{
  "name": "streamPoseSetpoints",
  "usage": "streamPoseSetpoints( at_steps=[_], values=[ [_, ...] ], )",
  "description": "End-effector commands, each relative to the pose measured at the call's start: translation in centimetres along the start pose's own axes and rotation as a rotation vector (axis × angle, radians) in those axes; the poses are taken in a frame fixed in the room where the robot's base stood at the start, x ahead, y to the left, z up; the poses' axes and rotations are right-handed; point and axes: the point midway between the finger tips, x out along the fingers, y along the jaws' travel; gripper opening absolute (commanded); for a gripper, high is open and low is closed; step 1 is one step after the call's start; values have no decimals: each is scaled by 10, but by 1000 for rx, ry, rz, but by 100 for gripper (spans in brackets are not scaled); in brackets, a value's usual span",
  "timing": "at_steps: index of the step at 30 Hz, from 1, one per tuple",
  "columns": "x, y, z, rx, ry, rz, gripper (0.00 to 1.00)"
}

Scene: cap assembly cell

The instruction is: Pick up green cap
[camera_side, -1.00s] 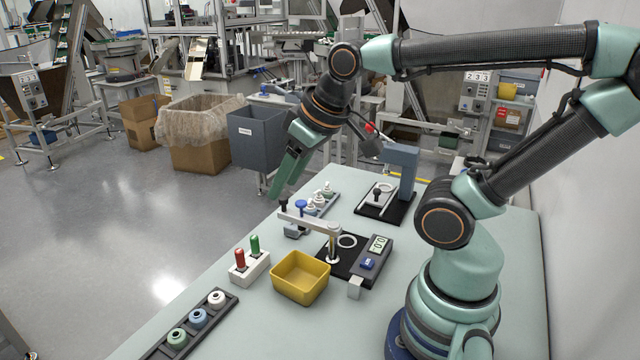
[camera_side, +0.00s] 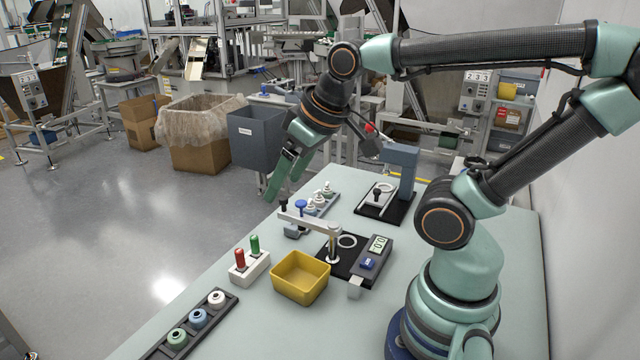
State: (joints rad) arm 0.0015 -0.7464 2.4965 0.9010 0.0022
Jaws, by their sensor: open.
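The green cap (camera_side: 177,339) sits in the dark cap tray (camera_side: 154,352) at the front left of the table. It is nearest the camera in a row with a blue cap (camera_side: 199,318) and a white cap (camera_side: 217,298). My gripper (camera_side: 284,188) is open and empty, fingers pointing down, above the far left edge of the table. It is well away from the green cap, farther back and higher.
A white block with red and green-handled pegs (camera_side: 249,268) and a yellow bin (camera_side: 300,277) stand right of the tray. A black fixture (camera_side: 345,262) with a lever arm and a press (camera_side: 400,170) stand behind. The front table is clear.

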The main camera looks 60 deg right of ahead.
Motion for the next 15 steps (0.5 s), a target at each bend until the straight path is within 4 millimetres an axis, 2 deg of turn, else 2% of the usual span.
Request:
streamPoseSetpoints(
  at_steps=[4,7,15],
  values=[
    [-1,11,-14,69,-25,18,76],
    [0,28,-33,171,-58,43,76],
    [18,98,-86,518,-157,127,76]
  ],
)
